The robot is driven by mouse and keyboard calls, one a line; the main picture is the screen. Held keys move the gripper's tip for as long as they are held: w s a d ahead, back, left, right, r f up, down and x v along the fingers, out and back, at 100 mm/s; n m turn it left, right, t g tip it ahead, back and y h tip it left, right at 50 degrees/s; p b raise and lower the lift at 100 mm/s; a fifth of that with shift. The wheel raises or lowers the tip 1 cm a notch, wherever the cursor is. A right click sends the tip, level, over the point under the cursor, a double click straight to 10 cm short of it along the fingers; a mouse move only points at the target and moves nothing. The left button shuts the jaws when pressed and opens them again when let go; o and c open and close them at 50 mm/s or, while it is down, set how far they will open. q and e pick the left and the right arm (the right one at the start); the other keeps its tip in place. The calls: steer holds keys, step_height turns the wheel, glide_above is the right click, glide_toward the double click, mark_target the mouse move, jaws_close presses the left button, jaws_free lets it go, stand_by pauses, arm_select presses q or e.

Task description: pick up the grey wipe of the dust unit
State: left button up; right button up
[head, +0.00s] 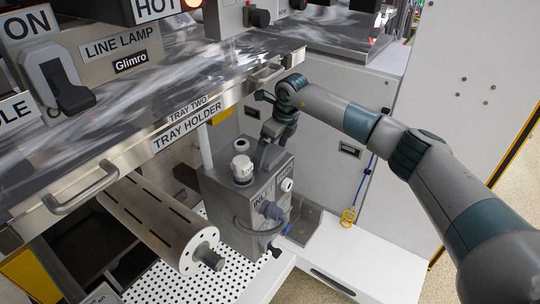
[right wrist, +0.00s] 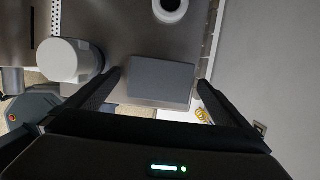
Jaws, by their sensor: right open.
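The dust unit (head: 225,205) is a grey metal box marked INLET, standing on a white perforated surface. The grey wipe (right wrist: 160,82) is a flat dark grey rectangle that shows in the right wrist view, against the lighter grey top of the unit. I cannot make it out in the head view, where my right gripper covers that spot. My right gripper (head: 267,158) points down over the unit's top. In the right wrist view its fingers (right wrist: 160,88) are spread, one on each side of the wipe, with nothing gripped. My left gripper is not in view.
A white cap (head: 242,168) stands on the unit, left of my right gripper. The tray holder (head: 187,127) and its handle (head: 85,190) overhang at the left. A metal roller (head: 160,222) lies below it. A yellow coil (head: 348,216) stands on the right.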

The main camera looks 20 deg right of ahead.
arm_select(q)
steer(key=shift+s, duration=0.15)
arm_select(e)
steer(key=shift+c, duration=0.6)
steer(key=c, duration=1.1)
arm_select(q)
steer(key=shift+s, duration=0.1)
arm_select(e)
steer(key=shift+r, duration=0.1)
steer(key=shift+r, duration=0.15)
arm_select(q)
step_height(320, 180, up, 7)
steer(key=b, duration=0.2)
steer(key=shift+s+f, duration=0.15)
arm_select(e)
steer(key=s+d, duration=0.3)
steer(key=s, duration=0.1)
steer(key=s+d, duration=0.4)
steer(key=s, duration=0.1)
steer(key=s+d, duration=0.4)
steer(key=s, duration=0.1)
steer(key=shift+s, duration=0.1)
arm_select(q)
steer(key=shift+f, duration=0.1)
arm_select(e)
steer(key=shift+a+r, duration=0.1)
